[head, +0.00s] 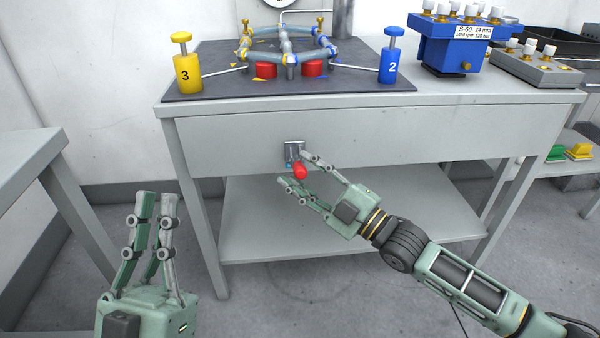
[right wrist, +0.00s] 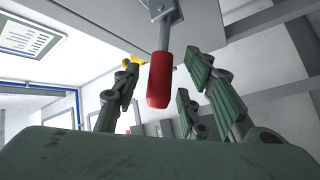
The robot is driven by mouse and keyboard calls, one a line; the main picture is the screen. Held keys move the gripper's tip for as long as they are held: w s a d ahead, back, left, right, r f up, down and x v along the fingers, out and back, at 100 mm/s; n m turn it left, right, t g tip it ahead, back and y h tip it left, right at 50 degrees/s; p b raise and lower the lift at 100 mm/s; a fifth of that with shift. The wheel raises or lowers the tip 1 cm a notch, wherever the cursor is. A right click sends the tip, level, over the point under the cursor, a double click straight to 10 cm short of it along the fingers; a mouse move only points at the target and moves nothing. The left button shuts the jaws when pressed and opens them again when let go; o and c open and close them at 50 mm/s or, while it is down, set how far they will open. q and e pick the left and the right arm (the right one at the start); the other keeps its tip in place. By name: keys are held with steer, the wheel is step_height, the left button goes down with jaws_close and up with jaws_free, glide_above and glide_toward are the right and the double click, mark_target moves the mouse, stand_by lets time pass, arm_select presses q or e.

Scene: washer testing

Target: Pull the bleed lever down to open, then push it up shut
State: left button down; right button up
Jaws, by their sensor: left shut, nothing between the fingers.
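The bleed lever (head: 300,170) has a red grip and sits on a small metal bracket (head: 294,152) on the front of the grey bench. It hangs down and slants a little outward. In the right wrist view the red grip (right wrist: 160,80) hangs from a grey shaft between the spread fingers. My right gripper (head: 296,168) is open around the lever, with fingers on both sides; I cannot tell whether any finger touches it. My left gripper (head: 157,197) is shut and empty at the lower left, away from the bench.
The bench top (head: 480,98) carries a dark mat with a pipe rig, a yellow cylinder 3 (head: 185,68) and a blue cylinder 2 (head: 391,62). A blue block (head: 450,50) and a grey valve box (head: 535,68) stand at the right. A lower shelf (head: 330,230) lies under the lever.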

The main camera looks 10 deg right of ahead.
steer(key=shift+w+a+r, duration=0.15)
steer(key=shift+w+a, duration=0.2)
steer(key=shift+a, duration=0.1)
jaws_close()
stand_by(0.4)
